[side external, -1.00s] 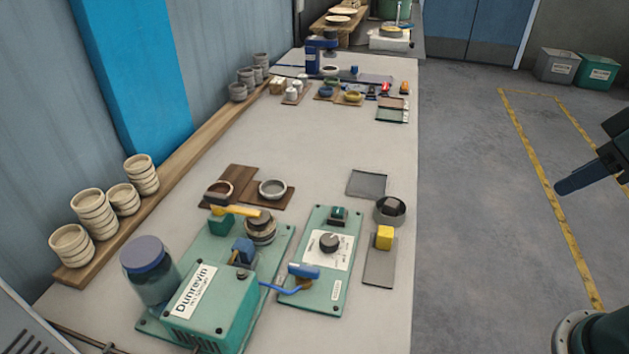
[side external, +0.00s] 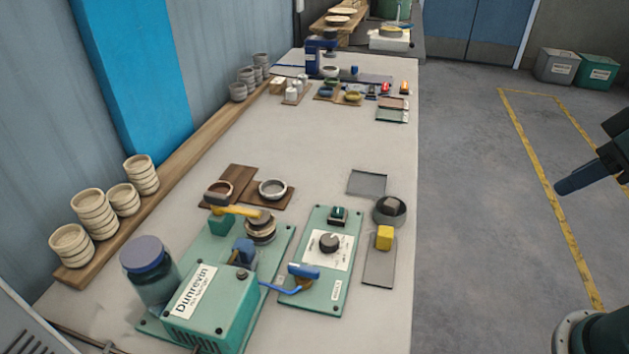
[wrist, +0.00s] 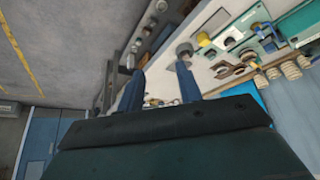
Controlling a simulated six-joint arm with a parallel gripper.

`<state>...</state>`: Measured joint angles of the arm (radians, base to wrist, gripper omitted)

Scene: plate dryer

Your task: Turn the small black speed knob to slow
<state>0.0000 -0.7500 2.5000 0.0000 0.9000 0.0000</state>
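The black speed knob (side external: 330,242) sits on a white dial plate (side external: 324,258) in the middle of a flat green control panel (side external: 322,303). The dial's marks and the knob's pointer are too small to read. My gripper (side external: 580,180) is at the right edge of the side view, above the floor, well right of the bench and far from the knob. In the wrist view my gripper (wrist: 160,80) shows two blue fingers spread apart with nothing between them.
On the panel are a dark green switch (side external: 338,215) and a blue-handled lever (side external: 303,271). A green machine (side external: 213,310) with a jar (side external: 148,275) stands to the left. A grey cup (side external: 390,211) and yellow block (side external: 384,238) are to the right. The bench middle (side external: 300,150) is clear.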

